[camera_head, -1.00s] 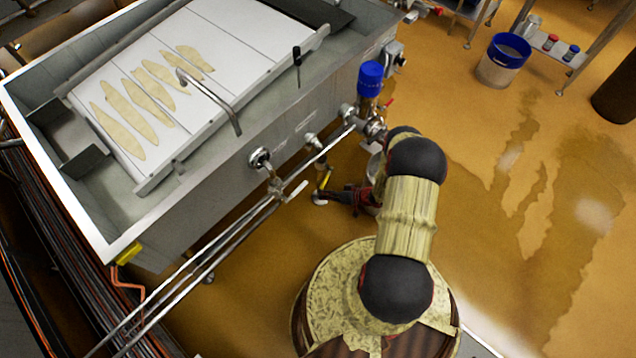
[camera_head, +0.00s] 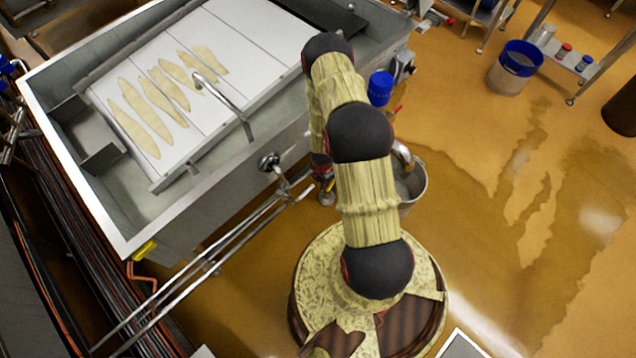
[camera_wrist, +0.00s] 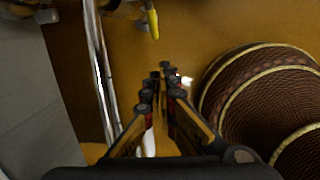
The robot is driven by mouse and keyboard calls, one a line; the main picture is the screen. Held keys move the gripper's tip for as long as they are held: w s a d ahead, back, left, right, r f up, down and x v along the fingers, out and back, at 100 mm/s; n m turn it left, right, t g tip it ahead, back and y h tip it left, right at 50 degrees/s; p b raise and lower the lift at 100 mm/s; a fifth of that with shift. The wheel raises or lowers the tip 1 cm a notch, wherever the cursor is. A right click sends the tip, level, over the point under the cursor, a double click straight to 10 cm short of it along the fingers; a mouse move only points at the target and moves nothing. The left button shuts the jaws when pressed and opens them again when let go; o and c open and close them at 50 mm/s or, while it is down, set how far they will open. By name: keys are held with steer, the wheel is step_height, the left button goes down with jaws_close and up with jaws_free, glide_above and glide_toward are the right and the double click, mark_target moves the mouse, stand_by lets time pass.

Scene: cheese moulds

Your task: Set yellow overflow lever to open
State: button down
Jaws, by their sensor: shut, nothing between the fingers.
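The yellow lever (camera_wrist: 153,23) shows at the top of the wrist view, hanging beside the metal pipework, ahead of my fingertips and apart from them. In the head view my arm covers the place where it hangs. My gripper (camera_wrist: 166,72) is shut and empty, with its fingers together, pointing towards the floor area beside the pipes. In the head view only part of my gripper (camera_head: 325,190) shows below the arm, near the side of the vat.
The steel vat (camera_head: 215,190) stands at the left, with pipes (camera_head: 225,240) along its side. A metal bucket (camera_head: 415,188) stands right of my arm. A blue-capped fitting (camera_head: 380,88) is close behind the arm.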

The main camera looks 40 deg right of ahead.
steer(key=shift+w+d+f+b, duration=0.4)
steer(key=shift+d+f+b, duration=0.4)
steer(key=shift+f, duration=1.2)
steer(key=shift+w+d+f+b, duration=0.45)
steer(key=shift+f+b, duration=0.5)
steer(key=shift+f, duration=1)
steer(key=shift+w+d+f+b, duration=0.3)
steer(key=shift+d+f+b, duration=0.55)
steer(key=shift+f, duration=1.15)
steer(key=shift+a, duration=0.25)
